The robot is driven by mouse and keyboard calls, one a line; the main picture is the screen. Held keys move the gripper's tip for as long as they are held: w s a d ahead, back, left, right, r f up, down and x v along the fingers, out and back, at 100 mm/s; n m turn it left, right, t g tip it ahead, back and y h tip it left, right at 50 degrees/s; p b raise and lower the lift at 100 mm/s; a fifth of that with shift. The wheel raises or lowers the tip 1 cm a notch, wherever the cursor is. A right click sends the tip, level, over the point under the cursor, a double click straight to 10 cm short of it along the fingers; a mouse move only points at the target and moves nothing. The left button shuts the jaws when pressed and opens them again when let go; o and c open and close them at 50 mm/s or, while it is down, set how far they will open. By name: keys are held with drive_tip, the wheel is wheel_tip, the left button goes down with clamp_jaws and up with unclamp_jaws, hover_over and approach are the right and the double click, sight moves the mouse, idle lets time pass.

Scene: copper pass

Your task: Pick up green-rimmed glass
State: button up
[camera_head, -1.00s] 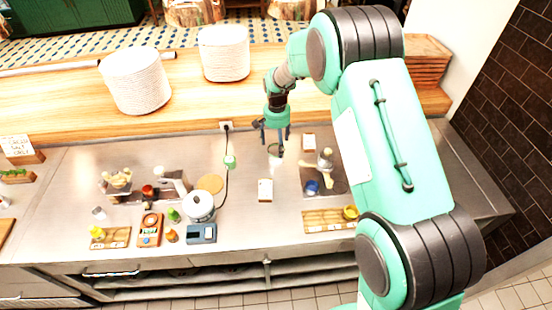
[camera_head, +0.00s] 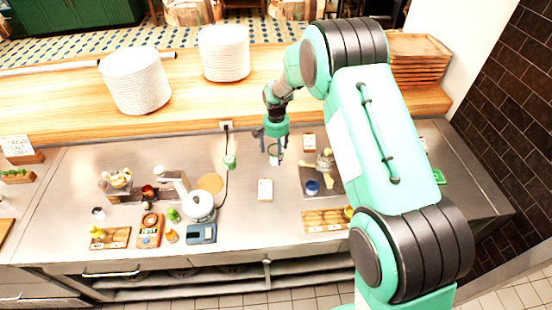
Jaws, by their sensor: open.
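The green-rimmed glass (camera_head: 274,148) stands on the steel counter in the middle, near the back edge, small and pale in the picture. My gripper (camera_head: 273,152) points down right at the glass, with a finger on either side of it in this view. The jaws are open. The fingers and gripper body partly hide the glass and its rim, and I cannot tell whether a finger touches it.
A white-faced card (camera_head: 265,190) lies in front of the glass. A dark tray with a juicer-like tool (camera_head: 325,165) stands to the right. The wooden ledge (camera_head: 180,115) runs behind.

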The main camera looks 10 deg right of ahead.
drive_tip(key=c, duration=1.5)
drive_tip(key=shift+o, duration=0.2)
drive_tip(key=shift+r, duration=0.1)
wheel_tip(320, 180, up, 10)
